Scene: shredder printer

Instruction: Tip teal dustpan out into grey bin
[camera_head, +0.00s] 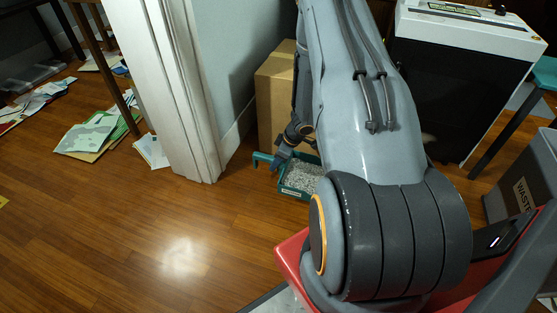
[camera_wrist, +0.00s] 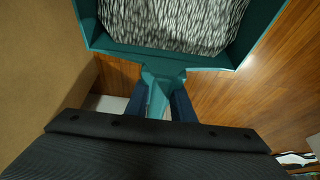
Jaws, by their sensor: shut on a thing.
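The teal dustpan (camera_head: 286,187) is near the cardboard box, full of grey and white paper shreds (camera_head: 304,177). It also shows in the wrist view (camera_wrist: 161,57), with the shreds (camera_wrist: 172,24) heaped in its pan. My gripper (camera_head: 281,160) is shut on the dustpan's handle; in the wrist view the two dark blue fingers (camera_wrist: 162,105) stand on either side of it. I cannot tell whether the pan touches the floor. The grey bin (camera_head: 523,180), marked "WASTE", stands at the right edge. My own arm hides part of the dustpan's right side.
A cardboard box (camera_head: 275,92) stands behind the dustpan, by a white door frame (camera_head: 175,90). A black and white shredder (camera_head: 455,85) stands at the back right, with a table leg (camera_head: 500,135) beside it. Papers (camera_head: 90,137) lie at left. The wooden floor at left front is clear.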

